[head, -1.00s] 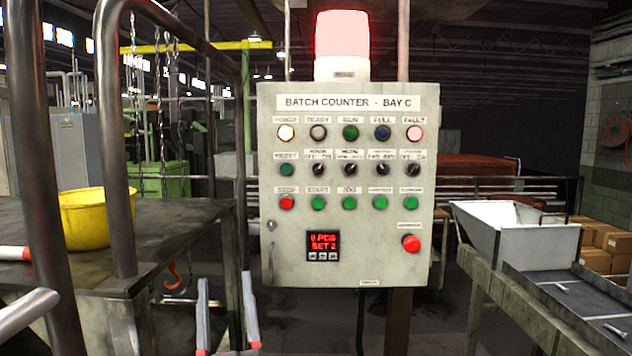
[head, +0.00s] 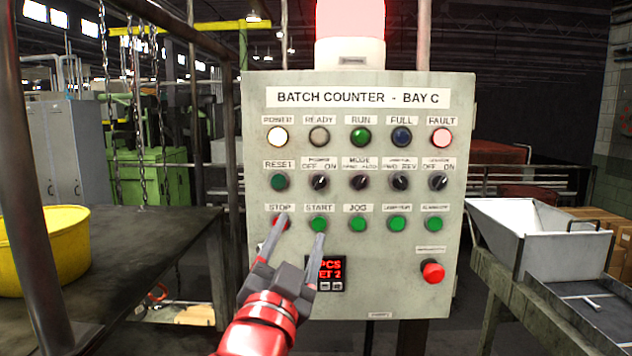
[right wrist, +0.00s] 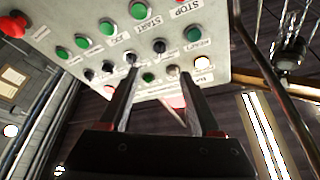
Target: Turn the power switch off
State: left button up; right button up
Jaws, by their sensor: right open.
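The power switch (head: 319,182) is a small black rotary knob under OFF and ON labels on the grey control panel, between the green RESET button and the MODE switch. The POWER lamp (head: 277,136) above RESET glows white. My right gripper (head: 299,228) is open and empty, its fingers pointing up toward the panel below the switch, in front of the STOP and START area. The right wrist view shows the power switch (right wrist: 158,46) near the fingertips of my right gripper (right wrist: 153,66). My left gripper is not in view.
The START button (head: 318,224) and partly covered STOP button (head: 279,222) lie near my fingers. A red emergency button (head: 432,271) is lower right. A yellow bucket (head: 40,250) stands on the left table; a white hopper (head: 530,238) is right. A red beacon (head: 350,25) tops the panel.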

aim_at(317, 187)
jog(key=p+x, duration=0.4)
jog(key=x, duration=0.7)
jog(key=shift+w+r, duration=0.1)
jog(key=shift+r, duration=0.05)
jog(key=shift+w+d, duration=0.1)
jog(key=shift+w, duration=0.65)
grip_shut()
